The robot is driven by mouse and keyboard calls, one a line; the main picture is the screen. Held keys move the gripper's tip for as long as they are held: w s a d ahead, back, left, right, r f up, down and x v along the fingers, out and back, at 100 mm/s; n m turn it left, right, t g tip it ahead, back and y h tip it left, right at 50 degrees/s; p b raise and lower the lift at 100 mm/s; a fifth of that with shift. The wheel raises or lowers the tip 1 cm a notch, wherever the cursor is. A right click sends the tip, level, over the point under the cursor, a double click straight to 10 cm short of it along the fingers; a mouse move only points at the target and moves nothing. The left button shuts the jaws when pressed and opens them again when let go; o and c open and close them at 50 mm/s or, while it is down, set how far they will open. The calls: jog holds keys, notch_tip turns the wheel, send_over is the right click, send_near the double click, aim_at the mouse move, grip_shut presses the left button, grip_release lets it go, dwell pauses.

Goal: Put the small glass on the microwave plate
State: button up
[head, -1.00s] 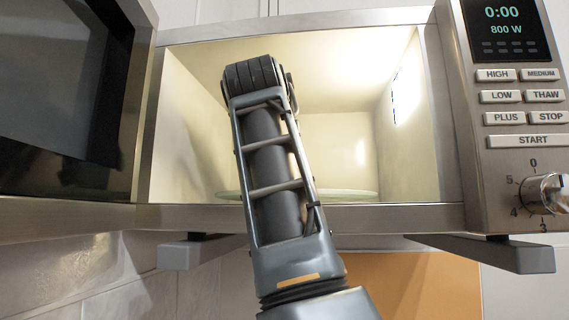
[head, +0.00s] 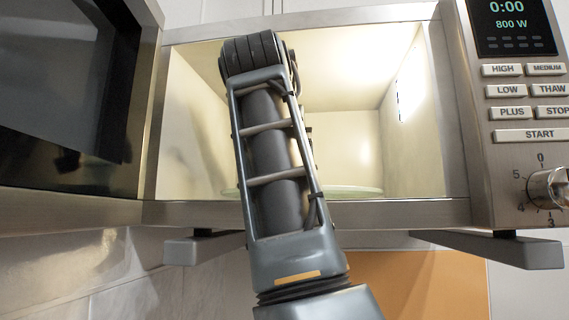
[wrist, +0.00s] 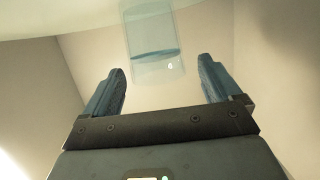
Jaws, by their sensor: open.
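The small glass (wrist: 152,50) is clear with a bluish band and shows at the top middle of the wrist view. My gripper (wrist: 161,66) is open, its two blue fingers wide apart. The glass appears beyond the fingertips, in line with the gap, and nothing is gripped. The pale microwave plate (wrist: 40,18) spans the top of the wrist view and meets the upper part of the glass in the picture. I cannot tell for sure whether they touch. In the head view the plate (head: 350,191) lies on the cavity floor; my arm hides the gripper and glass.
The lit microwave (head: 300,211) is open, with its dark door (head: 60,90) swung out at the left. The control panel (head: 525,110) is at the right. My arm reaches through the opening, with free room on its right inside the cavity.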

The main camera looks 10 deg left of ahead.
jog(key=v, duration=0.8)
jog(key=shift+s, duration=0.4)
